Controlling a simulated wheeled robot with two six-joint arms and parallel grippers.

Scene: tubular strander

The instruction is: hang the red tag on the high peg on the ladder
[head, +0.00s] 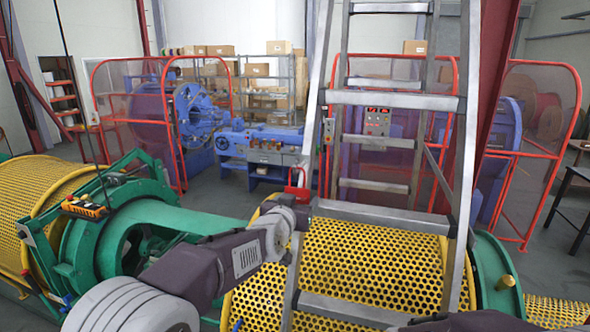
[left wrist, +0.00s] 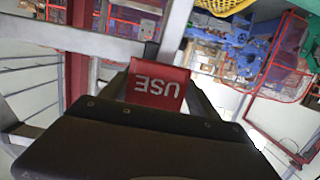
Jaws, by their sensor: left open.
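The red tag (left wrist: 158,85) shows in the left wrist view with the word USE upside down. A short dark piece, perhaps a peg (left wrist: 151,52), meets its upper edge; I cannot tell whether the tag hangs on it. In the head view a small red piece, likely the tag (head: 298,191), sits at the left rail of the metal ladder (head: 390,100). My left gripper (head: 300,204) is open, right at the tag and close to that rail. Its dark body fills the lower left wrist view and hides the tag's lower part.
Yellow perforated guards (head: 350,262) and green machine parts (head: 160,225) lie behind and below the ladder. A blue machine (head: 262,145) with red-framed screens stands farther back. A dark red post (head: 496,90) rises close behind the ladder's right rail.

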